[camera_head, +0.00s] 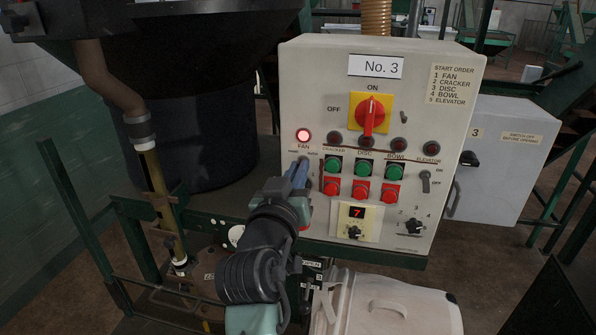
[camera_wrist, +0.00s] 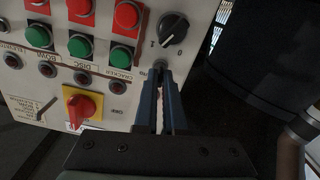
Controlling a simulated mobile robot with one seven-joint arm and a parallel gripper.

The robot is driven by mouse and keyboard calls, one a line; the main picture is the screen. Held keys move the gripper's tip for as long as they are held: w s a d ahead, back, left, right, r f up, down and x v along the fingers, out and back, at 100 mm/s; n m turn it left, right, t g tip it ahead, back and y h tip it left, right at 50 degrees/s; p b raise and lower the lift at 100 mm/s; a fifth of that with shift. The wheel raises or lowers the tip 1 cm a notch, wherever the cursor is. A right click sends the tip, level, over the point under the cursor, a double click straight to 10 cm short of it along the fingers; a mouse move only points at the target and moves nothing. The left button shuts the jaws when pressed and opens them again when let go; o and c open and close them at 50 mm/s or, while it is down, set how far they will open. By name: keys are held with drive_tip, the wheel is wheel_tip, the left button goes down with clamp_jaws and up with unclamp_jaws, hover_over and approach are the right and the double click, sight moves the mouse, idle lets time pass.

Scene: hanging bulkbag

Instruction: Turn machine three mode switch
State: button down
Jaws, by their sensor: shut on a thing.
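The machine three control box (camera_head: 380,60) is a light grey panel marked No. 3. Under the FAN label is a small dark switch with hand and auto marks, mostly hidden by my gripper (camera_head: 300,172) in the head view. In the wrist view, which shows the panel upside down, the small switch (camera_wrist: 160,66) lies at the tips of my blue fingers (camera_wrist: 161,82). My gripper is shut on it. How far the switch is turned cannot be told. The fan lamp (camera_head: 303,135) glows red.
A red handle on a yellow plate (camera_head: 371,112) is above, with green and red buttons (camera_head: 361,167) to the right. A black rotary knob (camera_wrist: 173,27) sits close to my fingers.

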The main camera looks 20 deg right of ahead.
drive_tip(key=shift+n+p, duration=0.3)
drive_tip(key=shift+n, duration=1.7)
drive_tip(key=c, duration=1)
unclamp_jaws()
drive_tip(key=b+v, duration=0.5)
drive_tip(key=v, duration=0.8)
